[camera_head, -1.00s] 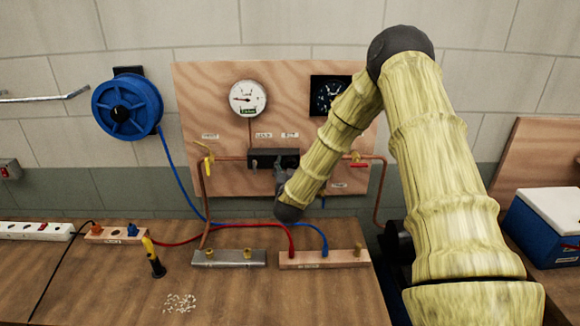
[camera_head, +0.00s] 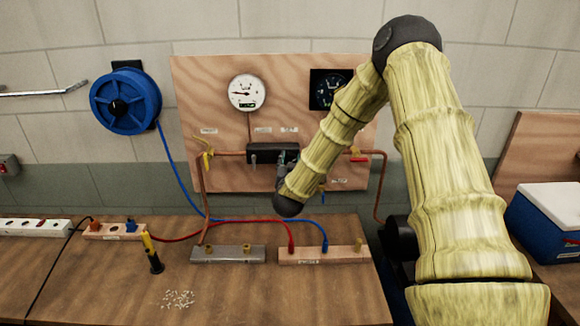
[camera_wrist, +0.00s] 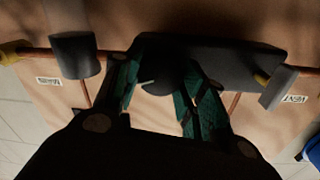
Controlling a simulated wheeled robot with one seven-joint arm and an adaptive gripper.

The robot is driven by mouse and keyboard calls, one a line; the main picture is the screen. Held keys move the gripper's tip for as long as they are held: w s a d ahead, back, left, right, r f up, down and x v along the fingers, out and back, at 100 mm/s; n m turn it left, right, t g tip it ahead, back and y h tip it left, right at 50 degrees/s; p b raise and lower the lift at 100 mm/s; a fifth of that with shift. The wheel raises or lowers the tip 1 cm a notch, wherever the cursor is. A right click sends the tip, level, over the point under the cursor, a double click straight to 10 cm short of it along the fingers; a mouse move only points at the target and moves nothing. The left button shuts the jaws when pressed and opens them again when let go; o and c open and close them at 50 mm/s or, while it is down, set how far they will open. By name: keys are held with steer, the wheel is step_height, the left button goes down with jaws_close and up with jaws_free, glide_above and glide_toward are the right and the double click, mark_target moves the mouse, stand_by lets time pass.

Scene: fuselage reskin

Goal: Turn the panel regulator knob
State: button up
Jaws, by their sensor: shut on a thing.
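The panel (camera_head: 222,85) is a wooden board on the wall, with a dark regulator block (camera_head: 262,152) at its lower middle. In the wrist view the block (camera_wrist: 220,58) spans the top. The round dark regulator knob (camera_wrist: 159,82) sticks out from it, between my two green-padded fingers. My gripper (camera_wrist: 160,88) is shut on the knob, a finger on each side. In the head view my gripper (camera_head: 284,165) is at the block, partly hidden by my forearm, and the knob is hidden there.
A white gauge (camera_head: 247,92) and a dark gauge (camera_head: 327,90) sit above. Copper pipes run to a yellow valve (camera_head: 206,155) at left and a red-handled valve (camera_head: 360,159) at right. Fitting blocks (camera_head: 228,254) and a yellow-handled tool (camera_head: 151,252) stand on the bench (camera_head: 100,280).

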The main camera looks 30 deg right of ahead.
steer(key=o, duration=1)
steer(key=shift+d, duration=0.1)
steer(key=shift+o, duration=0.2)
steer(key=v, duration=1.2)
steer(key=shift+f, duration=0.1)
